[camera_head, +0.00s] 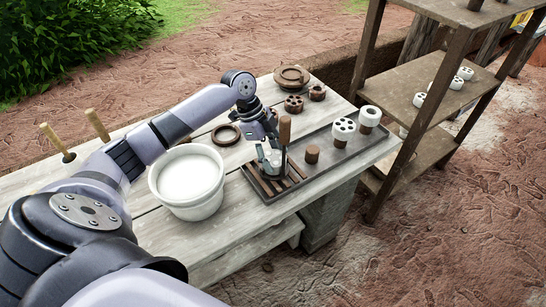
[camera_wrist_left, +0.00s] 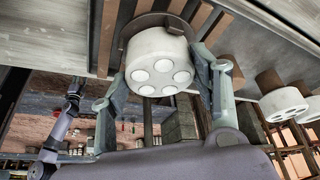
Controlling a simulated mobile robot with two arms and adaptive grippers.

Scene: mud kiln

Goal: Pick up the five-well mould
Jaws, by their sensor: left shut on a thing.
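The five-well mould (camera_wrist_left: 158,62) is a white, round block with five shallow round wells in the face turned to the left wrist camera. My left gripper (camera_wrist_left: 160,95) has one finger on each side of it and is shut on it. In the head view the left gripper (camera_head: 270,158) is over the slatted end of the dark tray (camera_head: 348,150), and its fingers cover much of the mould. A dark disc (camera_wrist_left: 150,19) shows behind the mould in the wrist view; I cannot tell whether they touch. Part of another arm of mine shows there, its gripper too small to read.
A brown stub (camera_head: 312,154) and white moulds (camera_head: 343,130) (camera_head: 370,113) on brown stubs stand farther along the tray. A shelf (camera_head: 440,85) stands beyond the table's right end.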

